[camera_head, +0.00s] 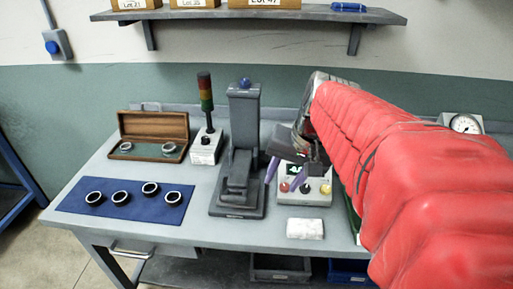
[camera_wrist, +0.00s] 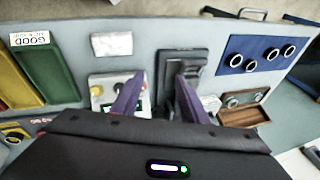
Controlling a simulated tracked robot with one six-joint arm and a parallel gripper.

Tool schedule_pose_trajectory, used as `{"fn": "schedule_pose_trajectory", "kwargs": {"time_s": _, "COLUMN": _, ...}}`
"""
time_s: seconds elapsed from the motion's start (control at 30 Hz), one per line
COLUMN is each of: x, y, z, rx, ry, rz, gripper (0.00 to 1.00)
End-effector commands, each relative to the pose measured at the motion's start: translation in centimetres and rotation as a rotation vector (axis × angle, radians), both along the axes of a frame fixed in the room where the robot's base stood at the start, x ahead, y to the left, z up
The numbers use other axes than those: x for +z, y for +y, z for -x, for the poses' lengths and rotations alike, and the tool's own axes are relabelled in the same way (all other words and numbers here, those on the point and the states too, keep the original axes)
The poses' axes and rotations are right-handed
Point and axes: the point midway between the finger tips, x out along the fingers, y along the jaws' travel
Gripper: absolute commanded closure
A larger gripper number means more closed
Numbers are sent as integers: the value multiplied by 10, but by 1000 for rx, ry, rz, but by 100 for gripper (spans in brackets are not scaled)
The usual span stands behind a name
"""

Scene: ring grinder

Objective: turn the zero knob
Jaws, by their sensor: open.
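A light control box (camera_head: 315,200) stands right of the middle of the bench, with a small dark display partly behind my gripper. On its front are a red control (camera_head: 284,187), a black knob (camera_head: 304,188) and a yellow control (camera_head: 325,189); I cannot read which is the zero knob. My gripper (camera_head: 284,175) is open, its purple fingers pointing down over the left part of the box. In the wrist view the box (camera_wrist: 105,106) lies left of the fingers (camera_wrist: 160,78), partly covered by one. I cannot tell whether a finger touches it.
A dark gauge stand (camera_head: 243,130) and a signal tower (camera_head: 205,105) stand to the left. A blue mat (camera_head: 110,208) holds several rings; a wooden case (camera_head: 152,128) lies behind it. A white pad (camera_head: 305,229) lies before the box. Green and yellow bins (camera_wrist: 30,75) show in the wrist view.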

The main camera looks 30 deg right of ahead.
Motion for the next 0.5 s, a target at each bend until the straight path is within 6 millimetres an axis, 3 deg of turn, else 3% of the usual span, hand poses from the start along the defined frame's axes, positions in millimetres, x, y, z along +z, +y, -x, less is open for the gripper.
{"fn": "schedule_pose_trajectory", "kwargs": {"time_s": 0.3, "x": -2, "y": -95, "z": -2, "rx": -286, "ry": 9, "rz": -163, "gripper": 60}}
{"fn": "schedule_pose_trajectory", "kwargs": {"time_s": 0.5, "x": -5, "y": -141, "z": 5, "rx": -412, "ry": -2, "rz": -241, "gripper": 60}}
